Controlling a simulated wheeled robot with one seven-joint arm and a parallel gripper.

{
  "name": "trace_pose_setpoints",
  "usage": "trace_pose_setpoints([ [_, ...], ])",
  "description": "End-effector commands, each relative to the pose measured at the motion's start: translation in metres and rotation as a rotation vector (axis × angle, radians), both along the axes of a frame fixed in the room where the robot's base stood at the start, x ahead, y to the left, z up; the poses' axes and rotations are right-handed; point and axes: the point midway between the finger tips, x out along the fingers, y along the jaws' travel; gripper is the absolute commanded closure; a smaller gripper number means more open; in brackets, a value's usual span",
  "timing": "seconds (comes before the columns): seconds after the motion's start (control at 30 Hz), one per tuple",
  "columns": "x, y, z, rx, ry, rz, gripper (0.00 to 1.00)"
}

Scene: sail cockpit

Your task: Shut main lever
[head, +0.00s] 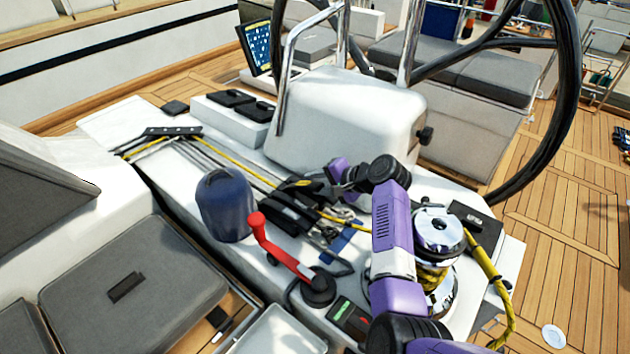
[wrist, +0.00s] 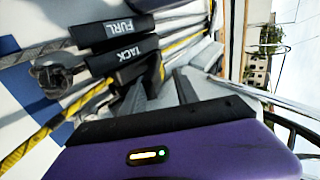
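A bank of black clutch levers (head: 290,212) sits on the white console, with lines running through it. In the wrist view, one handle reads FURL (wrist: 110,30) and the one beside it reads TACK (wrist: 122,60). No handle with a readable MAIN label shows; the lower part of the bank is hidden behind my gripper. My gripper (wrist: 162,95) has its two grey fingers apart, close beside the TACK handle, with nothing clearly held between them. In the head view, my purple arm reaches over the bank's right end and my fingertips are hard to make out.
A red-handled winch crank (head: 275,245) and a blue canvas pouch (head: 226,205) stand left of my arm. A chrome winch (head: 438,232) with yellow line stands close on its right. The steering wheel (head: 572,100) and white pedestal (head: 345,120) rise behind.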

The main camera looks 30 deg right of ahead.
Motion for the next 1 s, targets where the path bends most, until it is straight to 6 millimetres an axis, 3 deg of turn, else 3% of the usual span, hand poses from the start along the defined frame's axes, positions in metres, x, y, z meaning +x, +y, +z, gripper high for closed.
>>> trace_pose_setpoints([
  [0.2, -0.022, -0.008, 0.023, -0.001, 0.002, -0.002, 0.64],
  [0.5, -0.046, -0.015, 0.039, -0.001, 0.001, -0.002, 0.64],
  [1.0, -0.052, -0.017, 0.04, -0.001, 0.0, -0.001, 0.64],
])
